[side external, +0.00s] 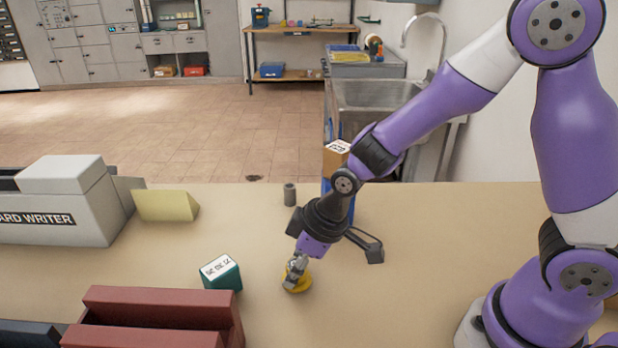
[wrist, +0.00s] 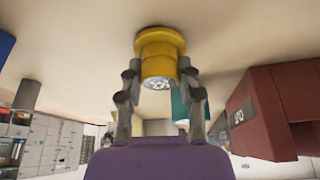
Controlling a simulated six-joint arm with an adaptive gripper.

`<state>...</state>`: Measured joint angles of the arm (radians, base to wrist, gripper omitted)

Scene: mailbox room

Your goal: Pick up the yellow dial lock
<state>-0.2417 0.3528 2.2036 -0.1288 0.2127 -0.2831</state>
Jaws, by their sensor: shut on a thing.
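The yellow dial lock (side external: 302,282) is low at the table's surface in the side view, left of my arm's base. It is a short yellow cylinder with a wider flange, and the wrist view (wrist: 158,48) shows its pale, patterned end facing the camera. My gripper (side external: 296,268) points down at it. In the wrist view my gripper's fingers (wrist: 160,85) are on both sides of the narrower part of the lock, closed on it. The flange end of the lock seems to be on or very near the table; I cannot tell whether it touches.
A teal box (side external: 222,273) with a white label stands left of the lock. A dark red holder (side external: 155,310) is at front left. A grey card writer (side external: 65,205) and a yellow wedge (side external: 166,205) stand farther left. A grey cylinder (side external: 290,194) stands behind. The table (side external: 430,240) right of my gripper is clear.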

